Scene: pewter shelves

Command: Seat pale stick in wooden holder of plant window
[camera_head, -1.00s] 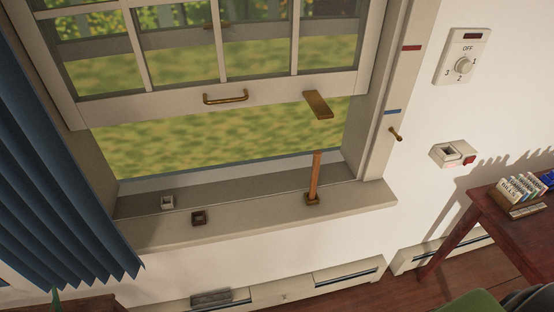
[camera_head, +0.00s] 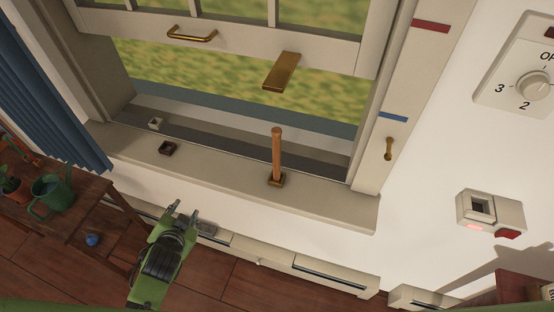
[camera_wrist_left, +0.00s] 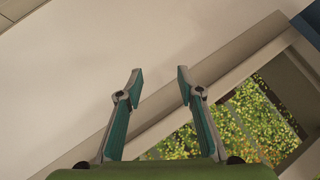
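A wooden stick (camera_head: 277,152), light orange-brown, stands upright in a small brass-coloured square holder (camera_head: 276,181) on the right part of the window sill. A dark brown square holder (camera_head: 167,148) sits further left on the sill, and a small white holder (camera_head: 156,124) sits behind it; nothing stands in either. My left gripper (camera_head: 185,207) is in front of and below the sill, apart from the stick. In the left wrist view the gripper (camera_wrist_left: 160,75) is open and empty, with wall and window beyond. My right gripper is not in view.
The raised sash has a brass handle (camera_head: 192,34); a brass plate (camera_head: 282,71) juts out below it. A wall box (camera_head: 490,212) with a red button and a dial (camera_head: 533,85) are at right. A low heater (camera_head: 337,278) runs beneath the sill. A table (camera_head: 65,222) with a watering can stands left.

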